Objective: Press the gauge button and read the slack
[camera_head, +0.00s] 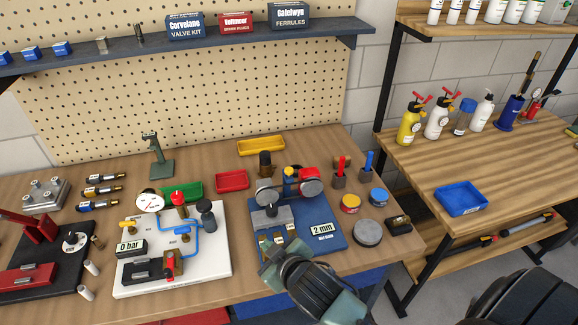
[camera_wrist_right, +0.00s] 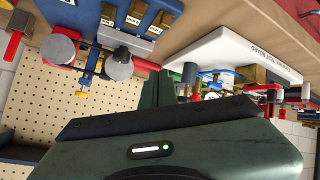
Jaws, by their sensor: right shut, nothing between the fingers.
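Which part is the gauge button I cannot tell. My right gripper (camera_head: 272,252) is shut and empty at the board's front edge; touching or apart is unclear. In the right wrist view its fingers (camera_wrist_right: 158,90) are together, with the board (camera_wrist_right: 75,14) upside down at upper left. My left gripper is out of view.
A white board (camera_head: 215,268) with a pressure gauge (camera_head: 150,202), blue tubing and a "0 bar" display stands left of the rig. Red (camera_head: 232,181) and yellow (camera_head: 260,146) trays lie behind. Tins (camera_head: 368,232) and red and blue-handled tools sit to the right.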

